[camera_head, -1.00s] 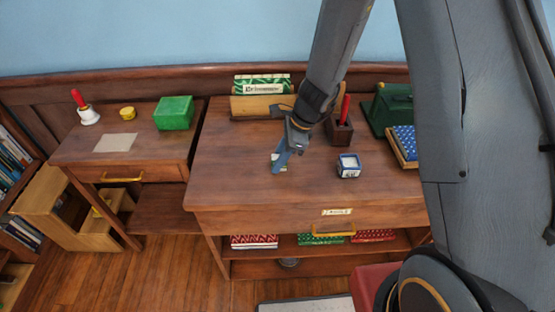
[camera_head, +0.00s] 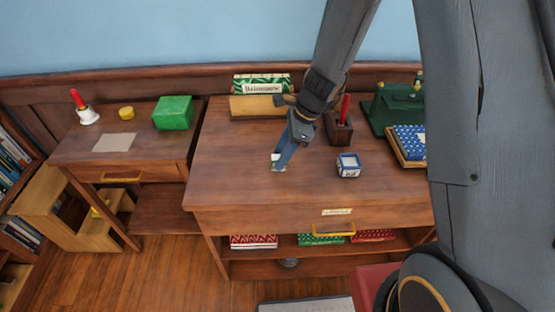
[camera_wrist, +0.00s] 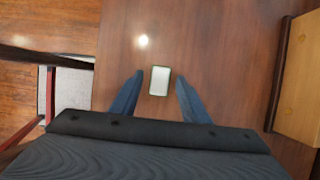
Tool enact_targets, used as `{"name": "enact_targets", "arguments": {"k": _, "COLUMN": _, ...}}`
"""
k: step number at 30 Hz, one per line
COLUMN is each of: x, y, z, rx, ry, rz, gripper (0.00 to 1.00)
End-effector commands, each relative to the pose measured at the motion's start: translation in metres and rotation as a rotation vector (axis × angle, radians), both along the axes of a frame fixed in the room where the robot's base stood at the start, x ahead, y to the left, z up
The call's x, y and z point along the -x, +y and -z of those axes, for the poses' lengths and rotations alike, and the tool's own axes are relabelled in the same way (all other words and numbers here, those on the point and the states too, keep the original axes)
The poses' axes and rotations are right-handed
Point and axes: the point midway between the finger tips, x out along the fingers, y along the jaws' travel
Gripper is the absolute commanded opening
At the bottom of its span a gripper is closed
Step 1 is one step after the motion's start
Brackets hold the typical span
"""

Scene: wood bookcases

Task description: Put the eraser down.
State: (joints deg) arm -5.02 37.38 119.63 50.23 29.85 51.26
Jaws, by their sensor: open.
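The eraser (camera_wrist: 159,80) is a small block with a pale top and a dark edge. In the wrist view it lies on the brown desk top (camera_wrist: 215,45), between and slightly beyond the two blue fingers of my gripper (camera_wrist: 158,97), with a gap on each side. In the head view my gripper (camera_head: 280,166) points down at the desk, and the eraser (camera_head: 275,161) shows only in part beside the fingers. My gripper is open and apart from the eraser on both sides.
A blue and white box (camera_head: 348,165) stands to the right. A dark holder with a red item (camera_head: 340,128), a wooden block (camera_head: 257,106) and a green case (camera_head: 392,108) stand behind. The desk's left and front areas (camera_head: 235,185) are clear.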

Motion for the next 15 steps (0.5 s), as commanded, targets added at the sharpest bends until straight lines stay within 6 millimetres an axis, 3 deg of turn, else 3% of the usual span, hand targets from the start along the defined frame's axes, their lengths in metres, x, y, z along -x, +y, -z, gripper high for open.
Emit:
{"name": "enact_targets", "arguments": {"k": 9, "x": -0.001, "y": -0.023, "z": -0.056, "rx": -0.001, "ry": -0.004, "rz": 0.001, "gripper": 0.42}}
{"name": "enact_targets", "arguments": {"k": 15, "x": 0.000, "y": -0.032, "z": -0.078, "rx": 0.000, "ry": -0.002, "rz": 0.001, "gripper": 0.42}}
